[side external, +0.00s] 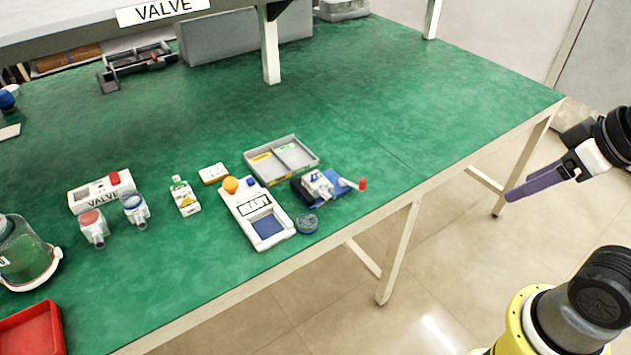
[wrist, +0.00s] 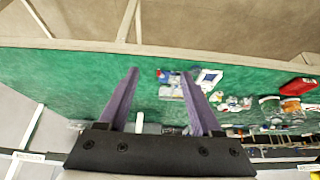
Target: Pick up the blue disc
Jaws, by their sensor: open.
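I cannot make the disc out clearly in the wrist view. My gripper (side external: 510,195) is at the right of the side view, off the table's right side and well away from the disc. In the wrist view my gripper (wrist: 160,72) shows two purple fingers spread apart with nothing held between them.
A grey tray (side external: 309,151) lies behind the blue-based device. Two small canister pumps (side external: 94,231), a valve box (side external: 78,199) and a red bin (side external: 35,327) are to the left. A raised shelf stands at the back on white posts (side external: 270,62). The table's right part is clear.

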